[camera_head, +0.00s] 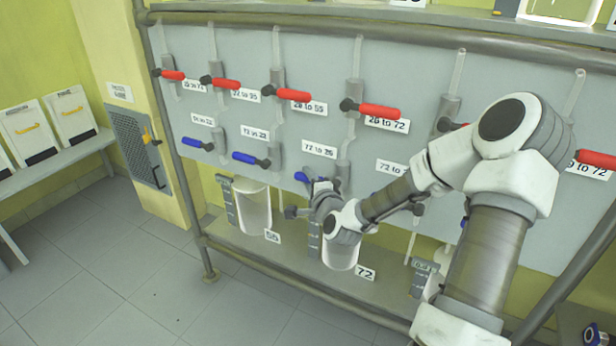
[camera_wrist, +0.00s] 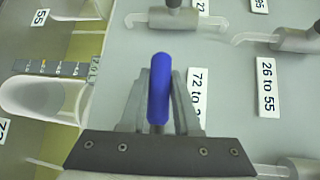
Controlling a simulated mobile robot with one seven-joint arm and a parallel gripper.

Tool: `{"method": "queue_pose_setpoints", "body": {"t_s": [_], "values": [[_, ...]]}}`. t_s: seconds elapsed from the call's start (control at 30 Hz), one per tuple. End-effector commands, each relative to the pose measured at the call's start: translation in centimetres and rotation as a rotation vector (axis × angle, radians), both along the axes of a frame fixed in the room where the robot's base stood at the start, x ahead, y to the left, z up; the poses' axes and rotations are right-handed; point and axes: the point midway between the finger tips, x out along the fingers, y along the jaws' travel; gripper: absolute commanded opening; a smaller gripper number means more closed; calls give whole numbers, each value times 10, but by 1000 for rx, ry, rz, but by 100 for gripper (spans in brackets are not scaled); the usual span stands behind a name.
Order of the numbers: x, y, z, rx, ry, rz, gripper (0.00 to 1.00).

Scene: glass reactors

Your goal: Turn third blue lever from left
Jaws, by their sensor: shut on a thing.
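A row of blue levers runs along the grey panel in the head view. The first (camera_head: 193,142) and second (camera_head: 245,157) from the left point left, roughly level. The third blue lever (camera_head: 306,177) also shows its blue handle to the left; its pivot is hidden behind my gripper (camera_head: 320,188). In the wrist view the blue handle (camera_wrist: 160,88) lies between the two fingers of my gripper (camera_wrist: 160,95), which is shut on it. A label starting "72 to" (camera_wrist: 198,92) beside it is partly covered by a finger.
Several red levers (camera_head: 294,95) line the panel above. Glass vessels marked 55 (camera_head: 252,205) and 72 (camera_head: 340,252) hang below, close to my gripper. My arm covers the panel's right part. The floor (camera_head: 130,280) at the left front is clear.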

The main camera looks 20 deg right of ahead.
Motion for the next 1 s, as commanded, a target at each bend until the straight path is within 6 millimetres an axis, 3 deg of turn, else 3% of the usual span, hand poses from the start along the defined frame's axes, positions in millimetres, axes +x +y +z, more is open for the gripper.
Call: {"method": "queue_pose_setpoints", "body": {"t_s": [0.47,1.0], "values": [[-4,-2,-22,-233,292,2,0],[-21,-15,-48,-543,691,3,0]]}}
